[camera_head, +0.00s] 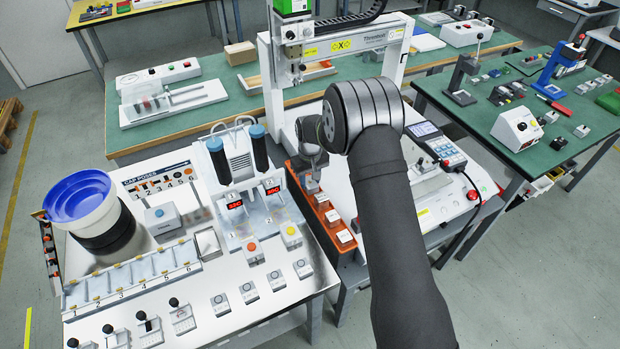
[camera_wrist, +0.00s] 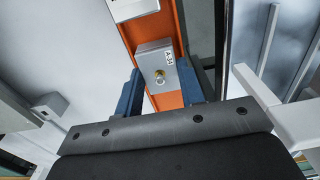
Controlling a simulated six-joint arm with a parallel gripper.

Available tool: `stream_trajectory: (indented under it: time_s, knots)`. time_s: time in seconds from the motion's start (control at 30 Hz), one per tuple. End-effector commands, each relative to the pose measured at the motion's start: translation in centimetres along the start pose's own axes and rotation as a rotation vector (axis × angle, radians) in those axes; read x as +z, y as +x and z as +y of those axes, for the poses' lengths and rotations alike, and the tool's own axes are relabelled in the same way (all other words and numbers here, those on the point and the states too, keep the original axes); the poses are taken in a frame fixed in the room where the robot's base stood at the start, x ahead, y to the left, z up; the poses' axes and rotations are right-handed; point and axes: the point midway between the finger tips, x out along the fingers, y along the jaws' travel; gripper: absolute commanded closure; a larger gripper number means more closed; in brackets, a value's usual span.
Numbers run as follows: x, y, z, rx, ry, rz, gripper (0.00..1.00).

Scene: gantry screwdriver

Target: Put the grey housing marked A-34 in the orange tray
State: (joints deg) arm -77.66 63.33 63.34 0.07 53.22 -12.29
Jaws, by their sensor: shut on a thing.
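The grey housing (camera_wrist: 154,60) is between the blue fingers of my gripper (camera_wrist: 160,88) in the wrist view. Its side label starts "A-3"; the last character is hard to read. A round brass-coloured part shows on its face. The orange tray (camera_wrist: 186,38) is behind it in that view. In the head view my gripper (camera_head: 312,165) is over the far part of the long orange tray (camera_head: 325,232), shut on the housing (camera_head: 312,185). I cannot tell whether the housing touches the tray floor.
Several pale housings (camera_head: 345,237) sit in a row along the tray, close to the held one. The white fixture bench (camera_head: 235,280) is left of the tray. A white gantry machine (camera_head: 275,80) stands behind, and a keypad unit (camera_head: 436,145) is to the right.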

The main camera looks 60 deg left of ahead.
Motion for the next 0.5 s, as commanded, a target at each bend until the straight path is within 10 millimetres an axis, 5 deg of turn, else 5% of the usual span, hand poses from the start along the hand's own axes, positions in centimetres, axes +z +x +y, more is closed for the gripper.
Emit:
stream_trajectory:
  time_s: [0.2, 0.23, 0.33, 0.5]
  knots:
    - [-0.01, -0.01, 0.0, 0.0, 0.0, 0.0, 0.87]
    - [-0.01, -0.01, 0.0, 0.0, 0.0, 0.0, 0.61]
    - [-0.01, -0.01, 0.0, 0.0, 0.0, 0.0, 0.41]
    - [-0.01, -0.01, 0.0, 0.0, 0.0, 0.0, 0.39]
